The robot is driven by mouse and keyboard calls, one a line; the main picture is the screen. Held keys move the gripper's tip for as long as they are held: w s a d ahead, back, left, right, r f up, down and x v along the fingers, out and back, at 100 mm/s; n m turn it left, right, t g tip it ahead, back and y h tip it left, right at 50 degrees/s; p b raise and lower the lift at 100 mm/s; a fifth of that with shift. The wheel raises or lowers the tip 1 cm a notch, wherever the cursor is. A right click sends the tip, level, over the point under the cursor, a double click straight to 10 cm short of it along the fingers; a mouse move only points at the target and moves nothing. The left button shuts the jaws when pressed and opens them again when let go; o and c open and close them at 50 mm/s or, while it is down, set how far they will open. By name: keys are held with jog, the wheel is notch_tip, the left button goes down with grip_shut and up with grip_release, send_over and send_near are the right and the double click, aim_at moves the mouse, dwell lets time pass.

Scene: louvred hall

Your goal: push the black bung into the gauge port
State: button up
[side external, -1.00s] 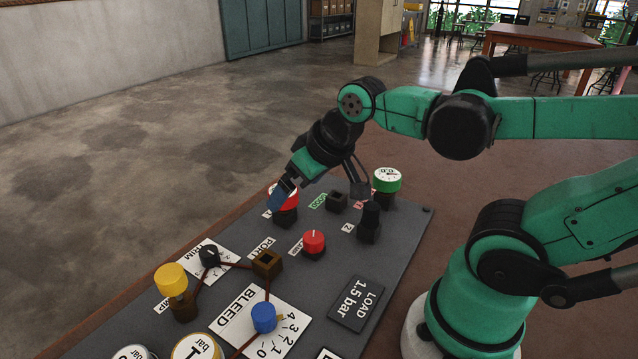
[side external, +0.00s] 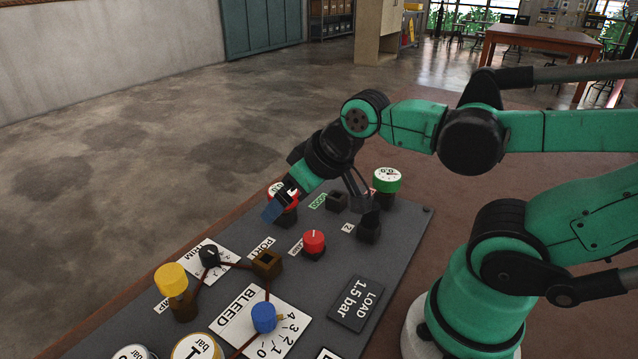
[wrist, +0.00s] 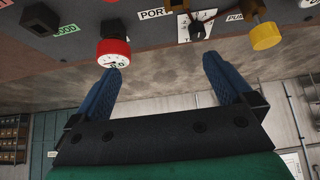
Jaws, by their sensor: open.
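The gauge port is the brown square block (side external: 267,263) with an open hole beside the PORT label; its edge also shows at the top of the wrist view (wrist: 177,5). A black bung (side external: 370,207) appears to stand in the dark holder (side external: 368,232) at the panel's right, partly covered by my wrist. My gripper (side external: 272,210) is open, its blue fingers in front of the red-rimmed gauge (side external: 286,190). In the wrist view my gripper (wrist: 160,68) has nothing between its spread fingers, and the left finger overlaps the gauge's lower edge (wrist: 113,50).
A green-rimmed gauge (side external: 387,180) and an empty black socket (side external: 337,201) stand near my wrist. A red knob (side external: 314,242), blue knob (side external: 264,317), black knob (side external: 209,256) and yellow knob (side external: 171,280) surround the port. Red tubing runs to the port. The LOAD plate (side external: 356,303) lies flat.

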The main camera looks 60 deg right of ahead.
jog(key=shift+d, duration=0.3)
jog(key=c, duration=0.4)
jog(key=g, duration=0.7)
send_over(371, 218)
jog(key=d, duration=0.1)
jog(key=shift+w+r, duration=0.3)
jog(key=shift+w, duration=0.15)
jog(key=shift+c, duration=0.2)
jog(key=shift+s+d+f, duration=0.1)
jog(key=shift+s+d, duration=0.05)
jog(key=shift+d, duration=0.05)
notch_tip(371, 218, down, 10)
jog(key=shift+r, duration=0.15)
grip_shut()
